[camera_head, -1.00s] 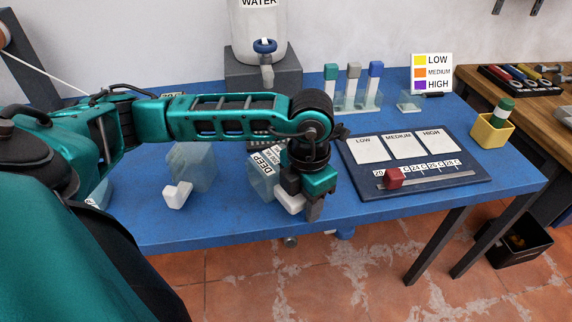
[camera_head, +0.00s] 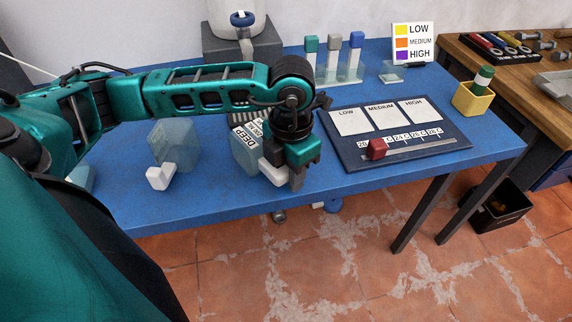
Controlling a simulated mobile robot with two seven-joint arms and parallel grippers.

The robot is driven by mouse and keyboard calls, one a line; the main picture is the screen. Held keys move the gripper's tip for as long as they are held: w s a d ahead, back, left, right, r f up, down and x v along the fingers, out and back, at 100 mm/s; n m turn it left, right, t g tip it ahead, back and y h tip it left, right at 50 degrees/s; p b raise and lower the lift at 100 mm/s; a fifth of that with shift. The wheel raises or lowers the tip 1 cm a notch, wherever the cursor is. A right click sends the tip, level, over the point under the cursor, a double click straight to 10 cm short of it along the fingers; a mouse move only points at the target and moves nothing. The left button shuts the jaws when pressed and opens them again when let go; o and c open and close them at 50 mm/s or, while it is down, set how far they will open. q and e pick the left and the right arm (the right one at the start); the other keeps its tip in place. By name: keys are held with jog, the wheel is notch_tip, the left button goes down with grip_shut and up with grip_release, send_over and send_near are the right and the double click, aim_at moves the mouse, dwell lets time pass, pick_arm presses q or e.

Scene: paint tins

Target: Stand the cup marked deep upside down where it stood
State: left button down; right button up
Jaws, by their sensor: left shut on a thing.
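The cup marked deep (camera_head: 243,158) is a pale translucent blue, blocky cup with a white label reading DEEP. It is near the front edge of the blue table, and its lettering runs aslant. My left gripper (camera_head: 282,176) is at its right side, shut on it. The gripper and wrist hide the cup's right part, and I cannot tell which way its mouth faces or whether its base touches the table. My right gripper is not in view.
Another translucent cup (camera_head: 176,142) with a white handle (camera_head: 160,176) stands to the left. A dark board (camera_head: 350,158) with LOW, MEDIUM and HIGH cards and a red slider (camera_head: 377,149) lies to the right. The blue table (camera_head: 220,208) is bare along its front.

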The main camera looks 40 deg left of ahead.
pick_arm(q)
notch_tip(320, 180, up, 20)
jog(key=p, duration=0.2)
jog(key=shift+f, duration=0.25)
jog(key=c, duration=1.4)
grip_release()
grip_shut()
